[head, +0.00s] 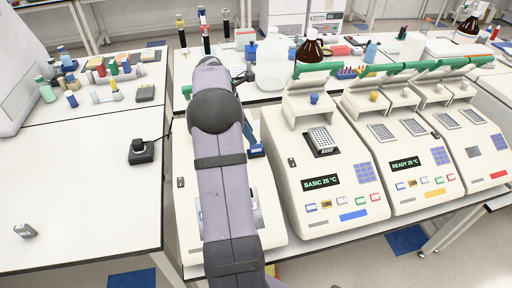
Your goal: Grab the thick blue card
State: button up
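No loose thick blue card can be made out for certain. A flat blue rectangle (353,215) is on the lower front of the cycler whose screen reads BASIC 25 °C. A small dark blue piece (256,151) shows just right of my arm, above the leftmost cycler (190,215). It is mostly covered, and I cannot tell what it is. My arm rises through the middle of the view and hides much of the leftmost cycler. The fingers of my gripper cannot be made out, so whether it holds anything does not show.
Cyclers with raised green-edged lids (315,68) stand in a row on the right bench. Behind them are a clear jug (271,62) and a brown bottle (309,50). The left bench (75,200) is largely clear near a black device (141,152) and a small grey item (25,231).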

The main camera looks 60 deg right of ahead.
aim_at(257, 148)
jog(key=shift+s+f+p, duration=0.2)
jog(key=shift+f+p, duration=0.3)
jog(key=shift+p+x, duration=0.9)
jog(key=shift+x, duration=1.2)
jog(key=shift+a, duration=0.1)
grip_shut()
